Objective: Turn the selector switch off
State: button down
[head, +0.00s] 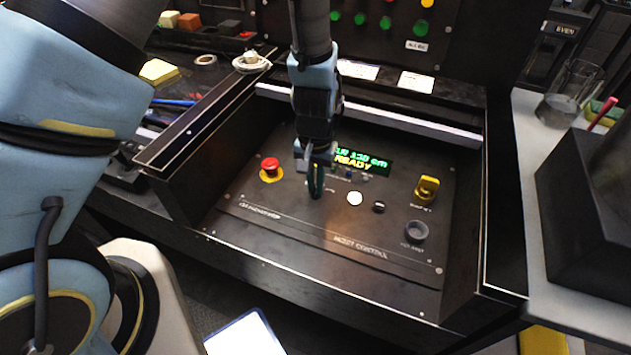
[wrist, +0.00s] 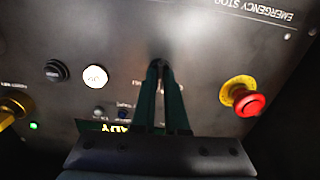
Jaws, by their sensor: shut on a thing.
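My gripper (head: 316,190) points down at the sloped black control panel (head: 300,240), left of the panel's middle. Its two dark green fingers are nearly together in the wrist view (wrist: 160,68), shut on a small dark thing at the panel face. This appears to be the selector switch, almost wholly hidden by the fingertips, so its turned position cannot be told. The printed label beside the fingertips is too small to read.
A red emergency stop (head: 270,166) on a yellow base is left of my gripper. A white button (head: 354,198), black button (head: 379,207), yellow rotary handle (head: 427,188) and dark round control (head: 416,231) are right. A green-lettered display (head: 362,160) reads READY. Raised side walls flank the panel.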

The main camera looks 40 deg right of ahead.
aim_at(315, 188)
jog(key=n+p, duration=0.1)
jog(key=n, duration=0.3)
jog(key=shift+r, duration=0.1)
jog(key=shift+n+p, duration=0.6)
jog(key=shift+n, duration=1.6)
jog(key=c, duration=0.9)
grip_release()
jog(key=shift+c, duration=0.2)
notch_tip(315, 188, up, 11)
jog(key=shift+b, duration=0.4)
jog(key=shift+f, duration=0.2)
